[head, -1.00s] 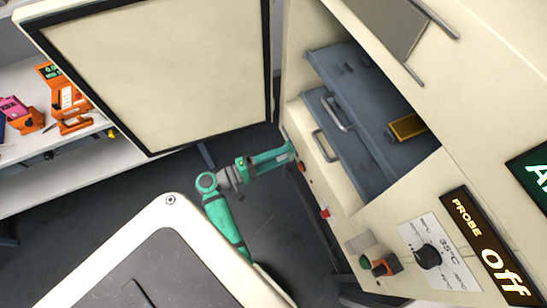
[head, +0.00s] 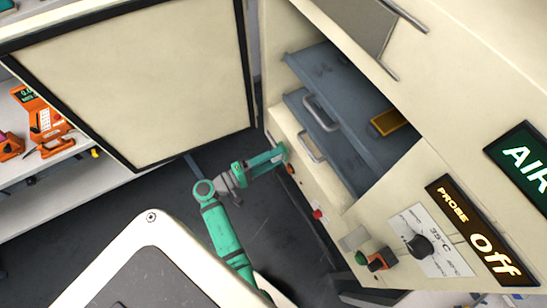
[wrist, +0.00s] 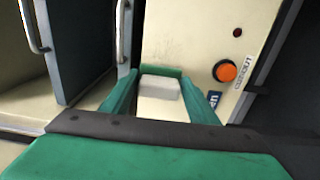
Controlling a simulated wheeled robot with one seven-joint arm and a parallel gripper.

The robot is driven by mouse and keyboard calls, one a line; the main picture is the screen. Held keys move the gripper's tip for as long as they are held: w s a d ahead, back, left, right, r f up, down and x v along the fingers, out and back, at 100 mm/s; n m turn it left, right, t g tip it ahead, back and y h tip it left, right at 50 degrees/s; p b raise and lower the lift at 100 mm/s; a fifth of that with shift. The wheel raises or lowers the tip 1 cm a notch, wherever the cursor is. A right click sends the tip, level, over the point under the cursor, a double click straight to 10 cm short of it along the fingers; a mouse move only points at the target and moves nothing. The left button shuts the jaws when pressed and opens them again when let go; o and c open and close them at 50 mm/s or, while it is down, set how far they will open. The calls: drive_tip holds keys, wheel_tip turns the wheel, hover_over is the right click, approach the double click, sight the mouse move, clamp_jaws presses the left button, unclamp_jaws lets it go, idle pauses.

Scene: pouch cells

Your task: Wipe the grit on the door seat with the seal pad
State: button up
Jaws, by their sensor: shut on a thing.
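My gripper (wrist: 150,92) is shut on a pale grey-white block, the seal pad (wrist: 160,87), between its green fingers. The pad is close to the cream door seat (wrist: 185,35), the front face beside the chamber opening. Faint dark specks, perhaps the grit (wrist: 166,52), show on that face just beyond the pad. I cannot tell whether the pad touches the face. In the head view my gripper (head: 281,152) is at the cabinet's near left edge, and the pad and grit cannot be made out there.
The cabinet door (head: 130,80) with its black gasket stands open at left. Grey shelves with handles (head: 315,145) sit inside the chamber. An orange button (wrist: 225,71) is right of the pad. A bench (head: 60,190) with orange instruments is at far left. Dark floor lies below.

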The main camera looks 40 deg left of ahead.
drive_tip(key=shift+x, duration=1.05)
drive_tip(key=shift+s+d, duration=0.1)
drive_tip(key=shift+s+d, duration=0.35)
drive_tip(key=shift+d, duration=0.45)
drive_tip(key=shift+s+d, duration=0.35)
drive_tip(key=shift+d, duration=0.4)
drive_tip(key=shift+s+d, duration=0.2)
drive_tip(key=shift+d, duration=0.45)
drive_tip(key=shift+s+d, duration=0.25)
drive_tip(key=shift+d, duration=0.4)
drive_tip(key=shift+s+d, duration=0.2)
drive_tip(key=shift+d, duration=0.45)
drive_tip(key=shift+a, duration=0.1)
drive_tip(key=shift+w+a+r, duration=0.1)
drive_tip(key=shift+w+a, duration=0.4)
drive_tip(key=shift+a, duration=0.65)
drive_tip(key=shift+w+a+f, duration=0.1)
drive_tip(key=shift+w+a, duration=0.4)
drive_tip(key=shift+a, duration=0.7)
drive_tip(key=shift+w+a+r, duration=0.1)
drive_tip(key=shift+w+a, duration=0.45)
drive_tip(key=shift+a, duration=0.6)
drive_tip(key=shift+s, duration=0.1)
